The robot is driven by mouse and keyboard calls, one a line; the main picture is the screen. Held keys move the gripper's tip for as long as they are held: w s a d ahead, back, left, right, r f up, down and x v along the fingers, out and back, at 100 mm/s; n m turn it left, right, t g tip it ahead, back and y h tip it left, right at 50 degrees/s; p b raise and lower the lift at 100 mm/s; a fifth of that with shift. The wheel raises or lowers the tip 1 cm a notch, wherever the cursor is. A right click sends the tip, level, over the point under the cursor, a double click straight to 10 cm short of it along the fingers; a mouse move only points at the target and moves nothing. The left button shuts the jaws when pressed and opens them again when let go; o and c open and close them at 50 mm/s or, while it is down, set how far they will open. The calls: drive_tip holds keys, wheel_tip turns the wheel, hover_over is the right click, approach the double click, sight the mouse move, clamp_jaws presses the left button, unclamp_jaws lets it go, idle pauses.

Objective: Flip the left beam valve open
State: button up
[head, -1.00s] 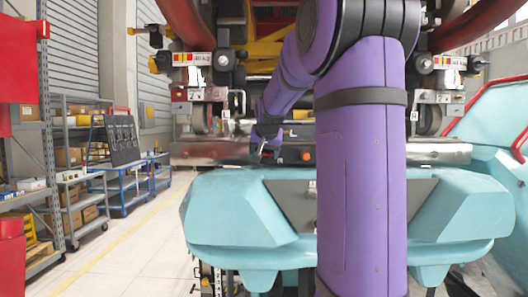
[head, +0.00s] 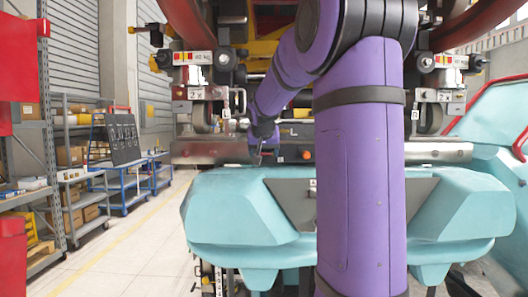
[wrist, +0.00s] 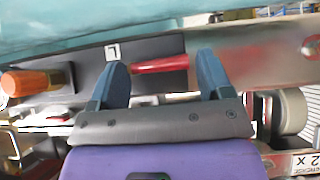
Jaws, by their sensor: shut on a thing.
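A red lever handle (wrist: 160,63) lies between my two blue fingers in the wrist view, in front of the metal beam (wrist: 255,62). A dark plate (wrist: 85,72) with a white mark lies behind the left finger. In the head view my gripper (head: 260,154) is at the beam (head: 205,150), left of the middle. The handle is too small to make out there, and the valve body is hidden.
An orange handle (wrist: 32,82) is left of my fingers in the wrist view; an orange knob (head: 307,155) shows right of my gripper in the head view. The turquoise train body (head: 235,210) stands just below the beam. Open floor (head: 105,255) is at left.

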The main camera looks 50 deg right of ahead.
drive_tip(key=o, duration=0.9)
drive_tip(key=shift+r, duration=0.1)
drive_tip(key=v, duration=1)
drive_tip(key=shift+a+r, duration=0.2)
drive_tip(key=shift+a, duration=0.05)
drive_tip(key=shift+s, duration=0.1)
